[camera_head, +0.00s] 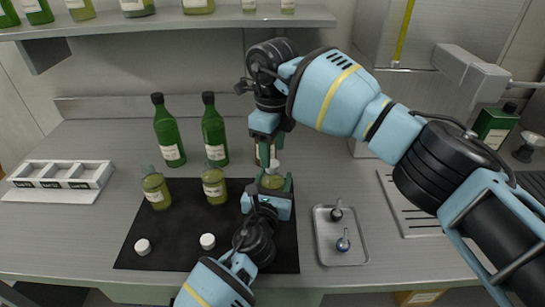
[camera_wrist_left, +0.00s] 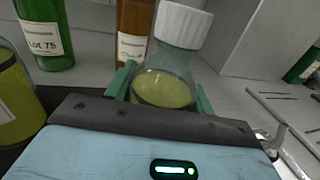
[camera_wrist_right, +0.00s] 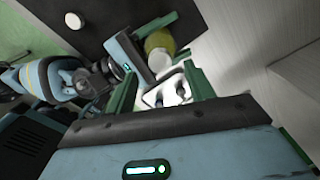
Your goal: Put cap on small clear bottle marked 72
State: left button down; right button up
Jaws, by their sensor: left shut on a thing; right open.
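My left gripper (camera_head: 270,187) is shut on a small clear bottle (camera_wrist_left: 165,88) with yellow-green liquid, held upright. A white ribbed cap (camera_wrist_left: 183,24) sits on top of its neck in the left wrist view; whether it is fully seated cannot be told. The number on this bottle is hidden. My right gripper (camera_head: 266,147) is open, pointing down just above this bottle.
Two small uncapped bottles (camera_head: 156,190) (camera_head: 214,187) and two loose white caps (camera_head: 143,246) (camera_head: 208,241) are on the dark mat (camera_head: 170,255). Tall green bottles (camera_head: 168,135) (camera_head: 214,132) and an amber bottle (camera_wrist_left: 132,35) stand behind. A metal tray (camera_head: 325,253) lies right, a white rack (camera_head: 50,194) left.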

notch_tip(320, 180, up, 8)
jog(key=shift+r, duration=0.15)
dwell(0.3)
pick_arm(q)
jog(key=shift+c, duration=2.4)
grip_release()
jog(key=v, duration=0.6)
jog(key=shift+s+p, duration=0.2)
jog(key=shift+p, duration=0.2)
jog(key=shift+s+a, duration=0.15)
jog(key=shift+s, duration=0.5)
pick_arm(e)
jog(key=shift+s+r, duration=0.15)
jog(key=shift+r, duration=0.65)
jog(key=shift+s+r, duration=0.1)
jog(key=shift+r, duration=0.65)
